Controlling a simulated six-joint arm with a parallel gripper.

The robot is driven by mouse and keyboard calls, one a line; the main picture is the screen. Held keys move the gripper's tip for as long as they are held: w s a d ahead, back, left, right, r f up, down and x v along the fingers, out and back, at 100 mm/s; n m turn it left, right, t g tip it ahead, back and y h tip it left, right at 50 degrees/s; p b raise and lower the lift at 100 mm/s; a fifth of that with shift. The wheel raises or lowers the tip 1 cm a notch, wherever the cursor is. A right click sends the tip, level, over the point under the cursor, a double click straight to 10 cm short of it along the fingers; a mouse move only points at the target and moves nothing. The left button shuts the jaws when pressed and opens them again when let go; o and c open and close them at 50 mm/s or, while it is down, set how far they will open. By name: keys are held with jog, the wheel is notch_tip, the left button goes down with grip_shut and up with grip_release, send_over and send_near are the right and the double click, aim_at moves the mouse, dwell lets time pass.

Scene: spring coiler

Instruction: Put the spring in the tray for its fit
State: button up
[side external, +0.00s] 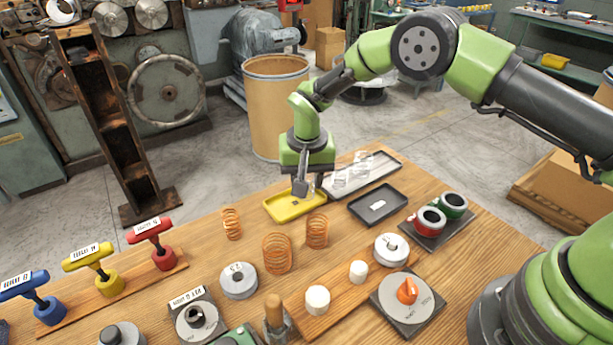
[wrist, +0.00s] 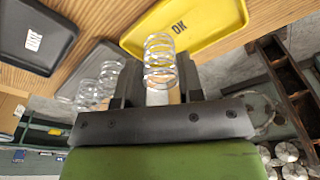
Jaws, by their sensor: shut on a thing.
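My gripper (side external: 301,187) is shut on a silvery wire spring (wrist: 160,58), seen between the fingers in the wrist view. In the side view the spring is mostly hidden by the fingers. The yellow tray (side external: 279,207) lies just below the gripper; in the wrist view the yellow tray (wrist: 215,22) bears the letters OK, and the spring's end overlaps its edge. I cannot tell the height of the spring above it. A black tray (side external: 365,210) with a white label lies to the right, also seen in the wrist view (wrist: 62,52). Neither tray shows a spring in it.
A long grey tray (side external: 385,163) behind holds two clear-looking springs (side external: 341,179). Copper springs (side external: 277,253) stand at the front. Red, yellow and blue T-handled gauges (side external: 150,232) stand at left. Red and green rings (side external: 430,221) and a dial with an orange knob (side external: 407,291) are at right.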

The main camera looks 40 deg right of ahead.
jog(key=shift+f, duration=0.25)
jog(key=o, duration=1.1)
jog(key=shift+r, duration=4.55)
